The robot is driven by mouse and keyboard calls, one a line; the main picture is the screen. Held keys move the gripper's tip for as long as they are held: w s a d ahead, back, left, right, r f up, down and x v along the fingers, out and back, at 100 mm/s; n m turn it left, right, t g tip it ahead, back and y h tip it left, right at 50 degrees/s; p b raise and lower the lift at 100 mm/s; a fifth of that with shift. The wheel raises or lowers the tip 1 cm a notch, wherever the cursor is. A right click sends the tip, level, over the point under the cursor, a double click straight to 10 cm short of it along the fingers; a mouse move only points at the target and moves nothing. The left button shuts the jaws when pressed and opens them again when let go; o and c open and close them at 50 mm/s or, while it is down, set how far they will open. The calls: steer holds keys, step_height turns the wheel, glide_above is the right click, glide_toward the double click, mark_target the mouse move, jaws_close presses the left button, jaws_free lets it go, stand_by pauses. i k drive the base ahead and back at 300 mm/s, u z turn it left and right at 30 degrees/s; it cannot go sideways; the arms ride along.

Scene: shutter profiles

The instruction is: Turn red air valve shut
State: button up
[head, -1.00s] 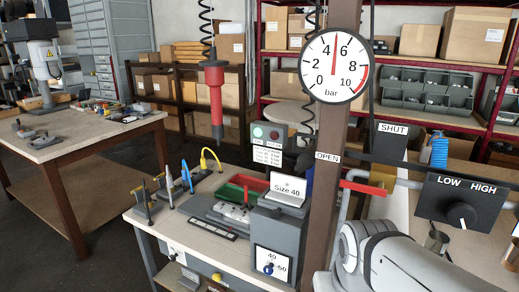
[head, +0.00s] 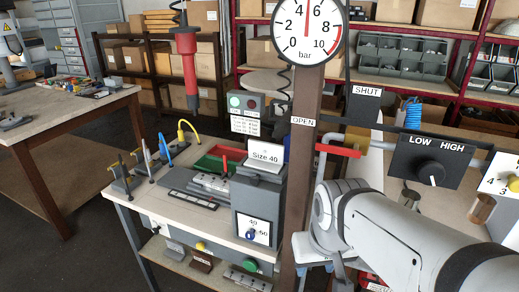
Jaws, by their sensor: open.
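The red air valve lever (head: 338,150) lies level across the grey pipe (head: 388,145), right of the brown post. It is nearer the OPEN label (head: 303,121) on the post than the SHUT label (head: 366,90) on the dark plate. Nothing touches the lever. The round pressure gauge (head: 300,30) above has its red needle upright, about 5 bar; its top is cut off. My arm crosses the lower right, its bend just below the lever. My gripper cannot be made out in this view.
The brown post (head: 303,175) stands left of the valve. A LOW/HIGH knob box (head: 431,160) and a numbered dial (head: 500,178) are at right. A workbench (head: 170,200) with tools and a Size 40 machine (head: 258,195) lies left. A red tool (head: 187,57) hangs above.

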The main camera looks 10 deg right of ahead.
mark_target(355, 152)
steer(key=u, duration=0.9)
steer(key=k, duration=0.95)
steer(key=z, duration=0.6)
steer(key=i, duration=0.5)
steer(key=z, duration=0.05)
